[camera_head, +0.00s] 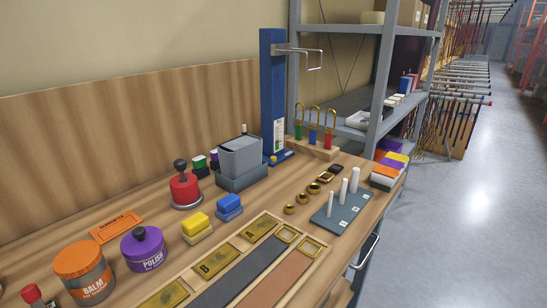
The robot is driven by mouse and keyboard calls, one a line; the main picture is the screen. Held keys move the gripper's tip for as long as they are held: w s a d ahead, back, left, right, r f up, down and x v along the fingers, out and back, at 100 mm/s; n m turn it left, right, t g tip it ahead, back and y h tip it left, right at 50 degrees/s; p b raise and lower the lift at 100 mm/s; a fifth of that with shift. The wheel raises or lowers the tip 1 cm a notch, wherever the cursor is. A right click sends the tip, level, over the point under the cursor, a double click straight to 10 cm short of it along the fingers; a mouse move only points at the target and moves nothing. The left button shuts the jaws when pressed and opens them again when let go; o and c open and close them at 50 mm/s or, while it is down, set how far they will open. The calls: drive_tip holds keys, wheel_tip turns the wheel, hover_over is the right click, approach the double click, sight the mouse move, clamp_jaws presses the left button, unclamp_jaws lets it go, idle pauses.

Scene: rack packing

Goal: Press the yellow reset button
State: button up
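A small yellow button (273,159) sits low at the front of a blue upright stand (272,85), on or just above its blue base, at the back of the wooden bench. The stand carries a metal hook arm near its top and a pale label panel with small marks lower down. The button is too small to tell whether it is pressed. My gripper is not in view.
A grey box (241,157) stands left of the stand, and a rack with colored padlock-like loops (314,125) stands right. Brass rings (302,196), white pegs (343,190), a yellow block (195,223) and jars (144,247) lie nearer. The right aisle floor is clear.

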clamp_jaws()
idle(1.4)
